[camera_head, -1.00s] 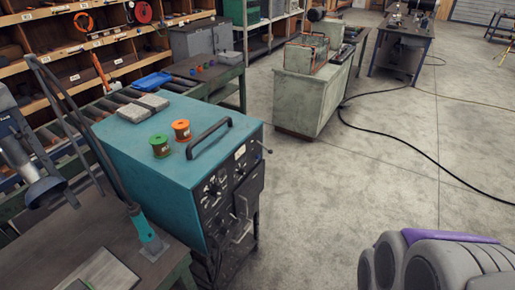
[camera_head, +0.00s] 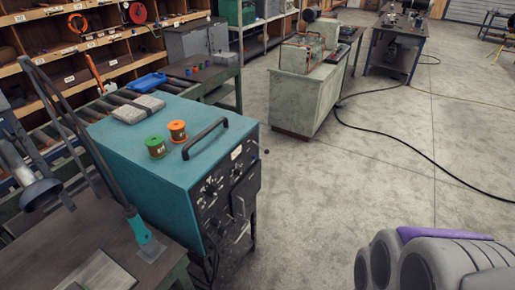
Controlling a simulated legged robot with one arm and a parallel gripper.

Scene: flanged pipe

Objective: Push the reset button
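No part that I can tell to be a reset button shows in this view. A teal machine cabinet (camera_head: 160,190) stands left of centre, with a black front panel (camera_head: 225,198) bearing knobs and small fittings too small to tell apart. No flanged pipe can be made out. My arm's grey and purple part (camera_head: 430,262) shows at the bottom right, apart from the cabinet. My gripper's fingertips are not visible.
Two spools, green (camera_head: 156,146) and orange (camera_head: 177,131), sit on the cabinet. A workbench (camera_head: 95,250) stands at lower left, and a pale grey cabinet (camera_head: 300,98) farther back. A black cable (camera_head: 400,149) crosses the otherwise open floor at right.

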